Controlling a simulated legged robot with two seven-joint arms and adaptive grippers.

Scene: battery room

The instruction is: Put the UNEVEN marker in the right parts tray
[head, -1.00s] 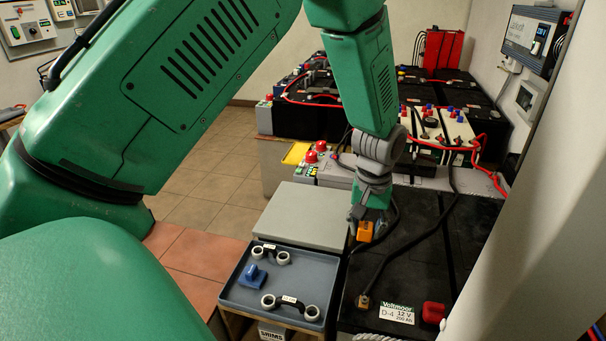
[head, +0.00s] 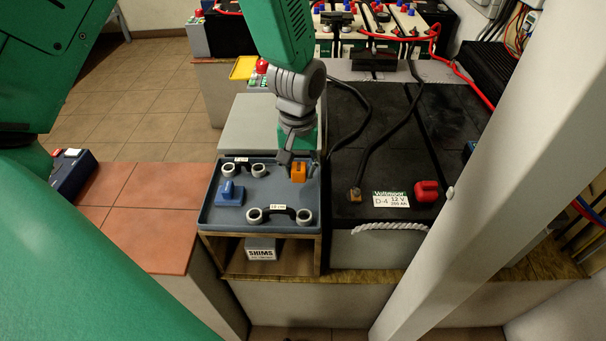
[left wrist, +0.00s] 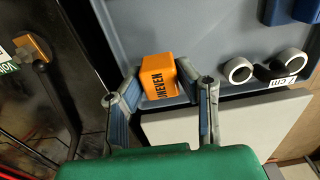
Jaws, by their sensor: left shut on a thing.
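The orange UNEVEN marker (head: 298,173) is between the fingers of my left gripper (head: 300,164), over the right part of the blue-grey parts tray (head: 238,227). In the left wrist view the gripper (left wrist: 162,88) is shut on the marker (left wrist: 158,84), whose black lettering faces the camera. I cannot tell whether the marker touches the tray floor. The tray also shows in the left wrist view (left wrist: 222,38). My right gripper is not in view.
A black battery (head: 365,235) labelled D-4 stands right of the tray, with a cable and a red terminal cap (head: 426,190). A grey slab (head: 262,123) lies behind the tray. A SHIMS box (head: 261,248) sits below it. A pale post (head: 490,150) blocks the right.

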